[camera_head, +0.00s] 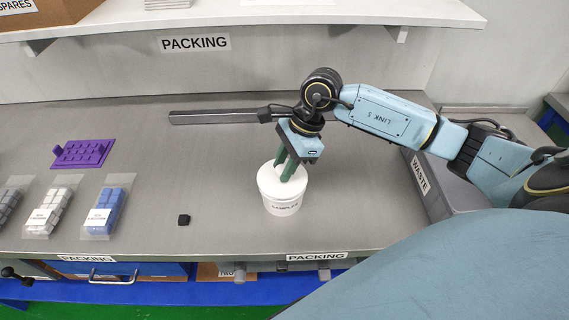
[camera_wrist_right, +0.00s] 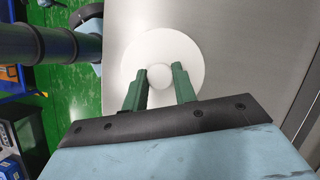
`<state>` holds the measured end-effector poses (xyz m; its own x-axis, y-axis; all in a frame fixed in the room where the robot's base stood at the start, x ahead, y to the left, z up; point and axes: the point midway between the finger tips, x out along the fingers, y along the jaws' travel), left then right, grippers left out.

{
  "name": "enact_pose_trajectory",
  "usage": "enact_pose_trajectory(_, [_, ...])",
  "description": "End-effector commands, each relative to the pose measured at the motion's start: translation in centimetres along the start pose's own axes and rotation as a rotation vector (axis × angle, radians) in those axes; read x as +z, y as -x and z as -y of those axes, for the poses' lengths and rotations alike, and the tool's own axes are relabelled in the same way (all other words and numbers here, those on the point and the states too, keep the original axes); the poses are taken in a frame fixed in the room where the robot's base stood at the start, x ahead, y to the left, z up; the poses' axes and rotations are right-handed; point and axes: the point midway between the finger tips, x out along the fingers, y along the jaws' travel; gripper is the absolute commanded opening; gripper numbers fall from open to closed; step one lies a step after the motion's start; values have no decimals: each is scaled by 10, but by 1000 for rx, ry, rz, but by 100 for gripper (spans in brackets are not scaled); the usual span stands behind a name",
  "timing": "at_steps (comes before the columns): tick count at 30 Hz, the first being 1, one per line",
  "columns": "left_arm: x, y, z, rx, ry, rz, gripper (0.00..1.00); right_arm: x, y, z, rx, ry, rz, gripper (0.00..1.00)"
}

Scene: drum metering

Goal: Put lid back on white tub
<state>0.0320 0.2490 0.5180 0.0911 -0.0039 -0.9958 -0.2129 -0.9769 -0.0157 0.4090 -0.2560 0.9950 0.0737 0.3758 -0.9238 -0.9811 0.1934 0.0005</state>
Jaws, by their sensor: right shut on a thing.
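The white tub (camera_head: 283,208) stands upright on the grey bench, with a label on its front partly hidden in shadow. Its round white lid (camera_wrist_right: 187,52) has a round knob (camera_wrist_right: 160,76) in the middle. My right gripper (camera_head: 288,173) points down over the tub, its green fingers shut on the lid's knob. In the wrist view the fingers (camera_wrist_right: 160,86) stand on both sides of the knob. The lid is at the tub's top; I cannot tell whether it is fully seated or slightly above the rim. My left gripper is not in view.
A small black block (camera_head: 184,220) lies left of the tub. Bagged blue pieces (camera_head: 106,212), bagged white pieces (camera_head: 50,212) and a purple rack (camera_head: 82,153) are further left. A grey bin labelled WASTE (camera_head: 421,173) is at right. The bench between is clear.

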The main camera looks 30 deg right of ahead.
Motion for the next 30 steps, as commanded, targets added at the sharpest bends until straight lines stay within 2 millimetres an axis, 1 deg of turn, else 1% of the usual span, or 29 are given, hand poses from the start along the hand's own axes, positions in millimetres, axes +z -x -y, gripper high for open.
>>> enact_pose_trajectory(8, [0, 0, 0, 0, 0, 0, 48, 0, 0, 0, -1, 0, 0, 4])
enact_pose_trajectory(19, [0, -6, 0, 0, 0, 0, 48, -1, -1, 0, -1, 1, 0, 4])
enact_pose_trajectory(30, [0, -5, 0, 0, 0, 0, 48, -1, 0, 0, -1, 0, 0, 4])
